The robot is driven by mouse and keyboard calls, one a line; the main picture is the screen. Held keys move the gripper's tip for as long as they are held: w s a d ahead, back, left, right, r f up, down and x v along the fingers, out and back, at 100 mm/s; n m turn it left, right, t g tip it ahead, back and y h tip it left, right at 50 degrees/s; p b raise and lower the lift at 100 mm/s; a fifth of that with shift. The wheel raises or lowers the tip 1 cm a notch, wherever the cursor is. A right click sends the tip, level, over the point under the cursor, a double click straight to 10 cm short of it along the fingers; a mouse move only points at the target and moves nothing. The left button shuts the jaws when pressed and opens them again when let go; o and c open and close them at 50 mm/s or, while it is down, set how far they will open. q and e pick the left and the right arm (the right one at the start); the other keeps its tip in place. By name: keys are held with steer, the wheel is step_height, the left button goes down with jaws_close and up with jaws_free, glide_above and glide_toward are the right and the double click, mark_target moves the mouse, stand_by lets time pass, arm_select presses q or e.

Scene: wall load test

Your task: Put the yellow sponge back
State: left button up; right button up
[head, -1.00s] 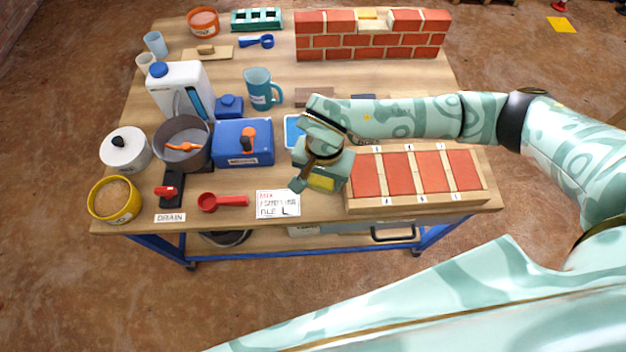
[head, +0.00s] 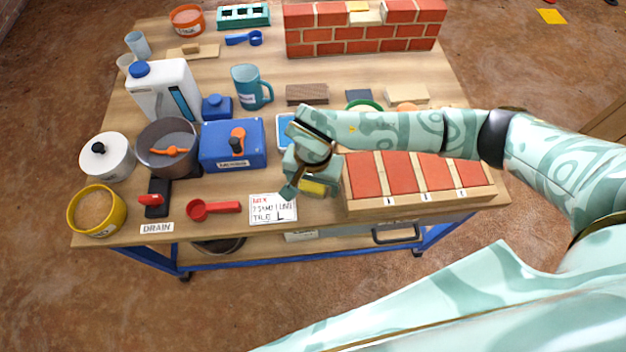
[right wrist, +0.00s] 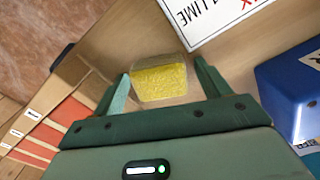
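The yellow sponge (head: 313,188) lies near the front of the table, between the lettered card and the brick box, partly hidden by my right gripper (head: 303,190) in the head view. In the right wrist view the sponge (right wrist: 160,82) lies between the two spread fingers of my right gripper (right wrist: 163,78). A gap shows on the sponge's right side there; the left finger is very close to it, and I cannot tell if it touches. My left gripper is not in view.
The brick box (head: 418,202) stands right of the sponge, and the lettered card (head: 273,208) lies to its left. A blue box (head: 232,158), a red scoop (head: 213,208) and a blue-and-white item (head: 285,132) are nearby. A brick wall (head: 363,35) stands at the back.

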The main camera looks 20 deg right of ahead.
steer(key=shift+r, duration=0.1)
arm_select(q)
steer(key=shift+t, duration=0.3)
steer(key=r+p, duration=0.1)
steer(key=p, duration=0.1)
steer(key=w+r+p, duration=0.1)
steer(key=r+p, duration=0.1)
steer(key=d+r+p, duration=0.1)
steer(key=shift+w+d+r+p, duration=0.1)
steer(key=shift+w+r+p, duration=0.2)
steer(key=shift+p, duration=0.1)
arm_select(e)
step_height(320, 180, up, 12)
